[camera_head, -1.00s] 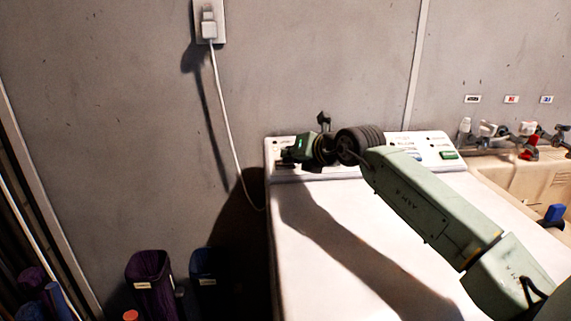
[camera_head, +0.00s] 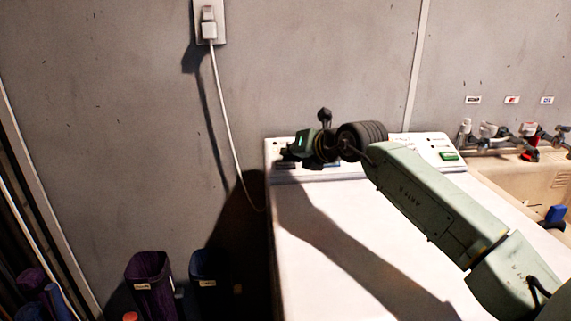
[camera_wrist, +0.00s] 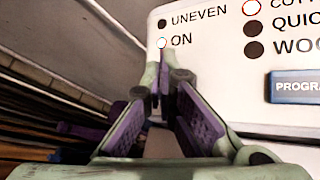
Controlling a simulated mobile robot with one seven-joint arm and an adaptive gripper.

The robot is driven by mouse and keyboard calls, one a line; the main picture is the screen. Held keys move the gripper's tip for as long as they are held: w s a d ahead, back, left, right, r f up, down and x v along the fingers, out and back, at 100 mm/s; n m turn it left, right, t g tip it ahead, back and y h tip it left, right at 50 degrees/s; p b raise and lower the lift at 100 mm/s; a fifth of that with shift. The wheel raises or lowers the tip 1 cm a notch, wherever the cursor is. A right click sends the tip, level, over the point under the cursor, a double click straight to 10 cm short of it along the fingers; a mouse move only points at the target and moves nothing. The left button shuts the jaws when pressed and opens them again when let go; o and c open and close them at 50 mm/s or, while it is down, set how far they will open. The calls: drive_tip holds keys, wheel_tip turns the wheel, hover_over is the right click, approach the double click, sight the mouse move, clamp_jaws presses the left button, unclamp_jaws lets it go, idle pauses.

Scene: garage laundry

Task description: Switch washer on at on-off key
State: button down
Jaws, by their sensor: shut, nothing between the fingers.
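The white washer (camera_head: 340,235) stands against the wall, its raised control panel (camera_head: 429,141) along the back edge. My gripper (camera_head: 288,154) is at the panel's left end, shut and empty. A dark key (camera_head: 285,165) shows just below the fingers. The wrist view shows my gripper (camera_wrist: 163,75) with purple pads, its tips over the panel below the word ON. The ON lamp (camera_wrist: 161,43) is bright with a red rim; the UNEVEN lamp (camera_wrist: 162,23) is dark. The on-off key is not clearly visible there; my fingers may hide it. Contact cannot be told.
A blue program key (camera_wrist: 295,87) lies right of my gripper. A green key (camera_head: 449,156) is at the panel's right end. A sink with taps (camera_head: 490,130) adjoins on the right. A cord (camera_head: 225,125) hangs left, above bins (camera_head: 150,285). The washer top is clear.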

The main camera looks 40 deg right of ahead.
drive_tip(key=shift+r, duration=0.15)
drive_tip(key=shift+s+a+r+p, duration=0.15)
drive_tip(key=shift+s+r, duration=0.15)
drive_tip(key=shift+r, duration=0.45)
drive_tip(key=shift+s+a+r+p, duration=0.15)
drive_tip(key=shift+s+a+r, duration=0.1)
drive_tip(key=shift+r, duration=0.55)
drive_tip(key=shift+s+a+r+p, duration=0.15)
drive_tip(key=shift+s+r, duration=0.15)
drive_tip(key=shift+r, duration=0.45)
